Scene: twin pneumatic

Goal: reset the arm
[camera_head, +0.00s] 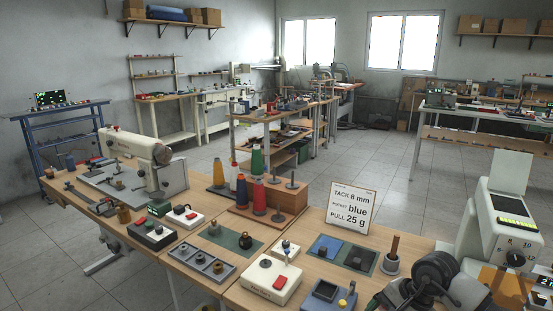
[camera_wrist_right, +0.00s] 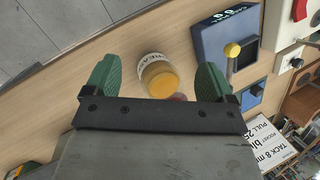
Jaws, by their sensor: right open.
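My right gripper (camera_wrist_right: 156,75) shows in the right wrist view with its two green fingers spread wide. A small jar (camera_wrist_right: 160,80) with a yellow-orange top and a pale lettered label sits in the gap between the fingers, with space on both sides. I cannot tell its height relative to the fingertips. In the head view a dark, rounded part that looks like my right arm (camera_head: 432,280) is at the bottom right, in front of the white dial machine (camera_head: 500,225). The right fingers cannot be made out there. My left gripper is in neither view.
A blue display box (camera_wrist_right: 226,35) with a yellow-knobbed lever stands close to the right finger. A card sign (camera_head: 351,208), a thread-cone stand (camera_head: 290,200), a white red-button box (camera_head: 268,282) and a sewing machine (camera_head: 150,160) occupy the benches. The aisle floor behind is clear.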

